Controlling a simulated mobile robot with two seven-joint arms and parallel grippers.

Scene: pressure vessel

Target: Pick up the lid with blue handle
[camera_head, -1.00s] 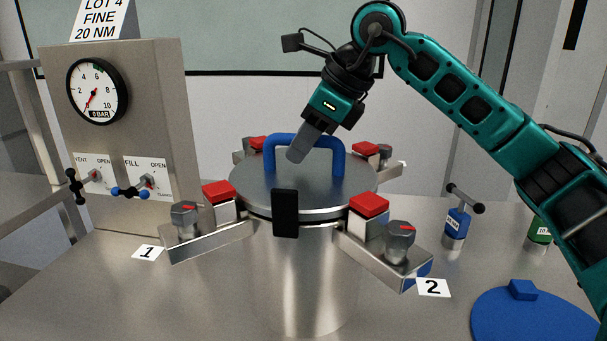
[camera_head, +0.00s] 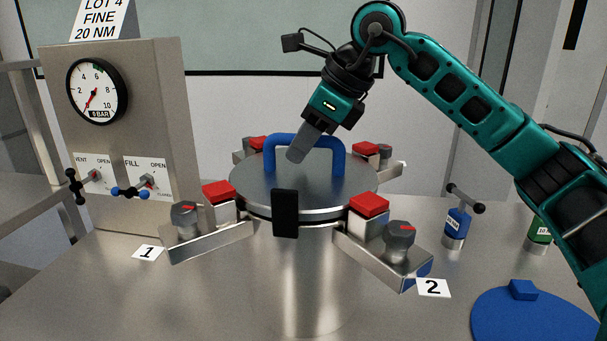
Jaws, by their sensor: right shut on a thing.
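The round metal lid (camera_head: 300,193) sits level on the steel vessel (camera_head: 308,275) in the middle of the view. Its blue arched handle (camera_head: 338,162) stands up from the top. My right gripper (camera_head: 297,156) comes down from the upper right and is shut on the handle's top bar. The near finger hides part of the bar, and the far finger is hidden. My left gripper is not in view.
Clamp arms with red blocks (camera_head: 369,205) and grey knobs (camera_head: 400,240) surround the vessel. A gauge panel (camera_head: 150,90) stands at left. Blue (camera_head: 457,225) and green (camera_head: 540,232) tools stand at right. A blue disc (camera_head: 530,318) lies front right.

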